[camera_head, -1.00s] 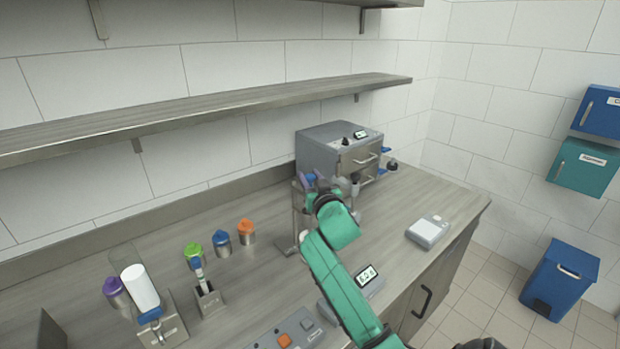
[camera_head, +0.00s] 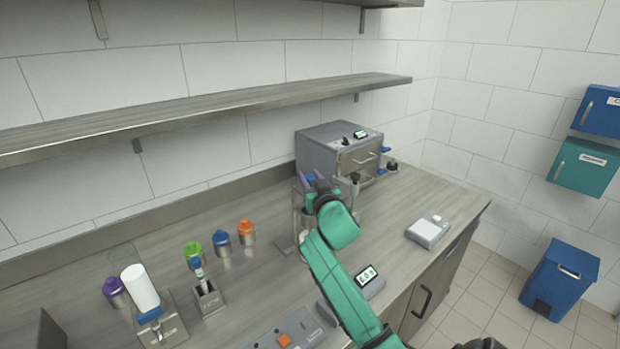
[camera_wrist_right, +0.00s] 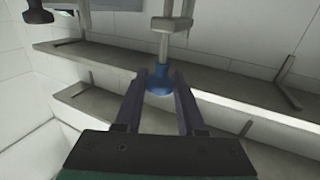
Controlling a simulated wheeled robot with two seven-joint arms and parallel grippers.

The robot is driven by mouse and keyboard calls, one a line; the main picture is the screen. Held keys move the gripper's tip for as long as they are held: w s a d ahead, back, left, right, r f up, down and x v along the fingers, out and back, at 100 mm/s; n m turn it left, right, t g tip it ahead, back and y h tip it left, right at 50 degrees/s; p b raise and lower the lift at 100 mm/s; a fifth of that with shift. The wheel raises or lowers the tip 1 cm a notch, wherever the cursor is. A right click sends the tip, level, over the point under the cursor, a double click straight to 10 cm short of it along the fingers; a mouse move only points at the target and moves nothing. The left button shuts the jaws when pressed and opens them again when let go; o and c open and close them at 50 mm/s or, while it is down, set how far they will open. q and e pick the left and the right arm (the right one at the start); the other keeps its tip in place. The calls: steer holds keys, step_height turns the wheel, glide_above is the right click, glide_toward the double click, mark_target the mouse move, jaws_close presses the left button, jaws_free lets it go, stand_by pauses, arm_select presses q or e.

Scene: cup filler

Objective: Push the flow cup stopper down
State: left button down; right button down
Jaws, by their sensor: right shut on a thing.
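My right gripper (camera_head: 311,179), with purple fingers on a green arm, is at the metal stand (camera_head: 297,210) in front of the grey oven-like box. In the right wrist view, the gripper (camera_wrist_right: 166,76) is shut on a blue cone-shaped piece (camera_wrist_right: 158,84), which appears to be the flow cup stopper. The piece sits between the fingers at the end of a pale metal rod (camera_wrist_right: 165,48). The flow cup itself is mostly hidden behind my arm in the head view. My left gripper is not in view.
The grey box (camera_head: 318,145) stands close behind the gripper. Purple (camera_head: 116,292), green (camera_head: 193,254), blue (camera_head: 221,243) and orange (camera_head: 246,233) lidded cups stand left. A flat scale (camera_head: 428,231) sits right, and a display unit (camera_head: 368,281) is beside my arm. A shelf (camera_head: 200,112) runs above.

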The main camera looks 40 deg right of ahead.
step_height(320, 180, down, 3)
steer(key=shift+f+b, duration=0.1)
steer(key=shift+b, duration=1.1)
steer(key=c, duration=0.5)
jaws_free()
steer(key=b+v, duration=0.3)
steer(key=v, duration=1.1)
steer(key=shift+s, duration=0.3)
